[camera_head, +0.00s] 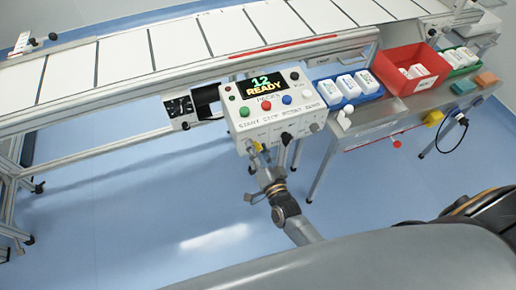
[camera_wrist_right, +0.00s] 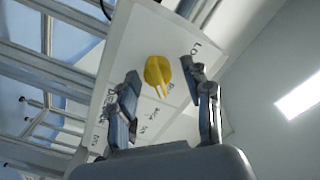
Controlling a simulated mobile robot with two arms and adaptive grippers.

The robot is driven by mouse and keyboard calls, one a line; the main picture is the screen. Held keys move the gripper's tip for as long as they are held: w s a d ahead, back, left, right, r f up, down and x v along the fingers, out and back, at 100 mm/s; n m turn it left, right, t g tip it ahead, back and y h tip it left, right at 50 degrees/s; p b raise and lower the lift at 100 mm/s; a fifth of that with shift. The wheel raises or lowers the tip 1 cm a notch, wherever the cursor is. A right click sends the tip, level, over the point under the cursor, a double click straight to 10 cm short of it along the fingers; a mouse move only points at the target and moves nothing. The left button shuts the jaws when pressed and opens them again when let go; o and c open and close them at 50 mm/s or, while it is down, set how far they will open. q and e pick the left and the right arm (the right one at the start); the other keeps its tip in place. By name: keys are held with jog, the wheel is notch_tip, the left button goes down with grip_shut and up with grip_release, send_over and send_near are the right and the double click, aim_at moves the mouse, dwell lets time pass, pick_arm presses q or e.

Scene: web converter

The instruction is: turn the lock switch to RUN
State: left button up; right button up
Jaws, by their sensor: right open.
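The lock switch (camera_wrist_right: 155,72) is a yellow rotary knob on a white panel with small dark lettering, in the right wrist view. It stands between the two fingertips of my right gripper (camera_head: 261,160), with a visible gap to the fingers. My right gripper is open and close in front of the panel. The lettering around the knob is partly hidden and too small to tell the switch position surely. My left gripper is out of view.
The box stands at the front of a conveyor (camera_head: 190,38). To its right, a grey table holds a blue bin (camera_head: 352,99) of white bottles, a red bin (camera_head: 425,56) and a green bin (camera_head: 472,62). The blue floor (camera_head: 130,215) at the left is clear.

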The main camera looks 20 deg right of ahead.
jog(key=s, duration=1.2)
jog(key=shift+d, duration=0.15)
jog(key=s+f+n+g+y, duration=0.1)
jog(key=s+f+n+g, duration=0.25)
jog(key=f, duration=0.75)
jog(key=s+f+n+g, duration=0.3)
jog(key=s+f+g, duration=0.15)
jog(key=f, duration=0.65)
jog(key=s+d+f+n+g, duration=0.2)
jog(key=s+d+f+g, duration=0.2)
jog(key=s+f, duration=0.3)
jog(key=s+d+f+n+g+h, duration=0.1)
jog(key=s+f+g, duration=0.4)
jog(key=s, duration=1.1)
notch_tip(320, 180, down, 3)
jog(key=d+n, duration=0.1)
jog(key=d, duration=0.1)
jog(key=shift+d+n+h, duration=0.3)
jog(key=shift+d+n, duration=0.05)
jog(key=shift+d, duration=0.05)
